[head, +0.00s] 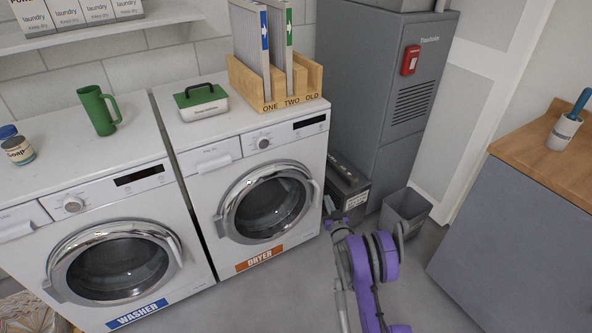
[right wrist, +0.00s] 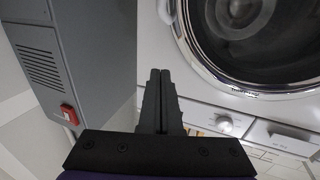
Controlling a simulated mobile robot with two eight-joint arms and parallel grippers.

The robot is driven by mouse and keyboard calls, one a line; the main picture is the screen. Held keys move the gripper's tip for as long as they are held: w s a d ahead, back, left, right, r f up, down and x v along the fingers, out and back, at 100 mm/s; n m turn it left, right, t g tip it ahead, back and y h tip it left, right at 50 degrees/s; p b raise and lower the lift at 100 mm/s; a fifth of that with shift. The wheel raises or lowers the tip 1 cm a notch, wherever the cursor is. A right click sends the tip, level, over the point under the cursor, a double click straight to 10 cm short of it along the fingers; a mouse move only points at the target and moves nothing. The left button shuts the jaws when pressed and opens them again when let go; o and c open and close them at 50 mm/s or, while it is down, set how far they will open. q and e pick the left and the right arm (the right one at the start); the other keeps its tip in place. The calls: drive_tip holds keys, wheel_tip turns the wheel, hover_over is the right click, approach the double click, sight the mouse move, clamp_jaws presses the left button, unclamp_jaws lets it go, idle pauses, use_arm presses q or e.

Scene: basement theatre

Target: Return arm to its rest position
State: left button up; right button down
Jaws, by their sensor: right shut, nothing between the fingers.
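My purple right arm reaches up from the bottom of the head view, over the floor in front of the dryer (head: 290,150). My right gripper (head: 331,208) is small and partly hidden there, near the dryer's lower right edge. In the right wrist view the fingers of this gripper (right wrist: 160,78) are together and empty. Past them that view shows the dryer's round door (right wrist: 260,45), upside down, and the grey furnace cabinet on the left. My left arm and left gripper are not in view.
The washer (head: 115,245) stands left of the dryer. A filter rack (head: 245,80) and a green-lidded box (head: 200,103) sit on the dryer. A dark box (head: 345,185) and a grey bin (head: 405,210) stand by the furnace (head: 375,90). A wood-topped counter (head: 540,160) bounds the right.

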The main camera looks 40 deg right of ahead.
drive_tip(key=shift+a+r, duration=0.1)
